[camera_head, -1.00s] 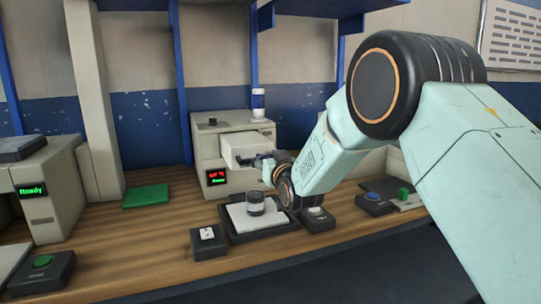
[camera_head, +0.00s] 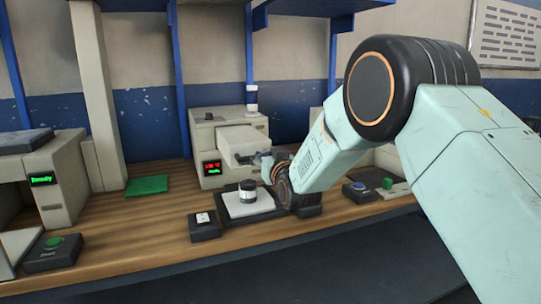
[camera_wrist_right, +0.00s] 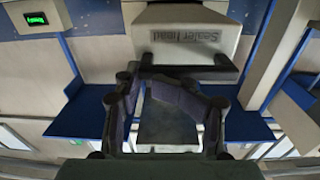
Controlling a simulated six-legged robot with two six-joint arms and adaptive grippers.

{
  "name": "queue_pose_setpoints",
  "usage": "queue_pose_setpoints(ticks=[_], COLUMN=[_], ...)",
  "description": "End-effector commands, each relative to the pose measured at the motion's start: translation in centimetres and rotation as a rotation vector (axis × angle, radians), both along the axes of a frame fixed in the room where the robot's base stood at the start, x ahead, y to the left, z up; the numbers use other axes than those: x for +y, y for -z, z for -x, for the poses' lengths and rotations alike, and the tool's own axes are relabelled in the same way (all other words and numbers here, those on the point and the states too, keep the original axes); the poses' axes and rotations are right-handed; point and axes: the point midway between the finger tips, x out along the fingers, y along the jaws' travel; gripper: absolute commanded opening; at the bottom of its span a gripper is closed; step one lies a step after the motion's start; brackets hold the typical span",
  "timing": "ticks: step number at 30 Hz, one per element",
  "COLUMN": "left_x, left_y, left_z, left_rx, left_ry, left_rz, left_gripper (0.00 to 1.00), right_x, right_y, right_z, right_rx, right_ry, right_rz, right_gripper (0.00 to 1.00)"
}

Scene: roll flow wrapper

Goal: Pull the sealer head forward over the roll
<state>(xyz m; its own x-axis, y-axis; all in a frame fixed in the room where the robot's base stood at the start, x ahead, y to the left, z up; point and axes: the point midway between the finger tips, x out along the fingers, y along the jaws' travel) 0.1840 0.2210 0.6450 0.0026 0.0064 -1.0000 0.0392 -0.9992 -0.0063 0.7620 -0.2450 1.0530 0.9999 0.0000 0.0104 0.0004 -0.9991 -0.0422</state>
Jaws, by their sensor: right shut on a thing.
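The sealer head (camera_head: 243,141) is a pale block drawn out of the front of the beige machine (camera_head: 201,133). Its lettered face (camera_wrist_right: 200,35) and dark handle bar (camera_wrist_right: 190,70) show in the right wrist view. My right gripper (camera_head: 252,158) is at the front of the head and shut on the handle; its fingers (camera_wrist_right: 172,98) reach the bar in the wrist view. The roll (camera_head: 248,191), a small white and dark cylinder, stands upright on a pale plate in a dark tray (camera_head: 228,221). The head is above and behind the roll. My left gripper is not in view.
A green pad (camera_head: 147,185) and a machine with a lit display (camera_head: 43,179) are at left.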

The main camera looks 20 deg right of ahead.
Motion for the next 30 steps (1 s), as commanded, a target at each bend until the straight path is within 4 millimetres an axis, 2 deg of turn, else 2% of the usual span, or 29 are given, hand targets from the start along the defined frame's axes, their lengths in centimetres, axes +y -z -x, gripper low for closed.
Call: queue_pose_setpoints(ticks=[1,6,7,27,30], left_x=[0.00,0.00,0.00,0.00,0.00], left_y=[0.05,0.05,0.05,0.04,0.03], left_z=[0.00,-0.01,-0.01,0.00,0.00], left_rx=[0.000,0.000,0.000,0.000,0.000], left_ry=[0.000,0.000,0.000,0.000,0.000], left_rz=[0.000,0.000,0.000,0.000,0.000], left_gripper=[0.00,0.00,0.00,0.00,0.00], right_x=[1.97,1.96,1.96,1.89,1.89], right_y=[1.21,1.22,1.22,0.71,0.56], right_z=[0.22,0.11,0.11,0.34,0.30], right_rx=[0.025,0.025,0.025,0.015,0.011], right_ry=[-0.043,-0.043,-0.043,-0.041,-0.041], right_rz=[0.031,0.031,0.031,0.033,0.033], right_gripper=[0.00,0.00,0.43,1.00,1.00])
